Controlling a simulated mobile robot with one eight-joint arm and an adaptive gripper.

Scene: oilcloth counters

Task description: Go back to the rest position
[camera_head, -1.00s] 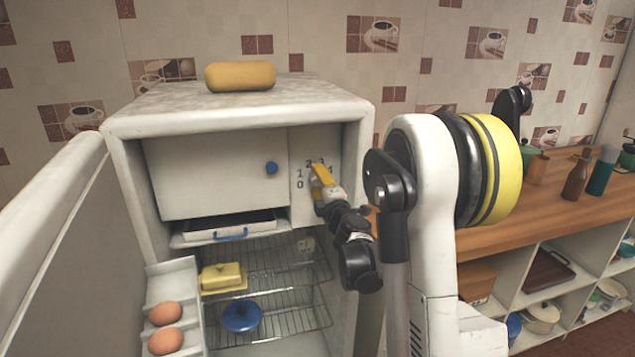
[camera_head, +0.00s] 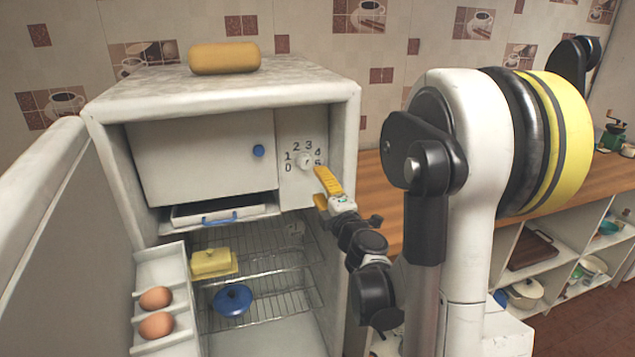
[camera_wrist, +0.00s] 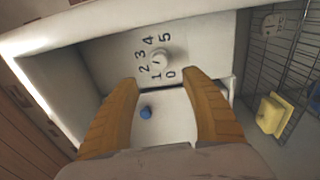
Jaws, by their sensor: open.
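My gripper (camera_head: 325,190) has yellow fingers and stands just in front of the open fridge, below and right of the dial. In the wrist view its two fingers (camera_wrist: 160,85) are spread apart with nothing between them. The white dial knob (camera_head: 305,161) is marked 0 to 5 on the panel beside the freezer door. It also shows in the wrist view (camera_wrist: 158,57), beyond the fingertips and apart from them.
The fridge (camera_head: 220,95) stands open, its door (camera_head: 50,230) at the left. A freezer door (camera_head: 200,155) is shut. Inside are a butter dish (camera_head: 212,262), a blue lidded pot (camera_head: 232,300) and eggs (camera_head: 156,298). A yellow loaf-like object (camera_head: 224,57) lies on top. A wooden counter (camera_head: 375,200) is right.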

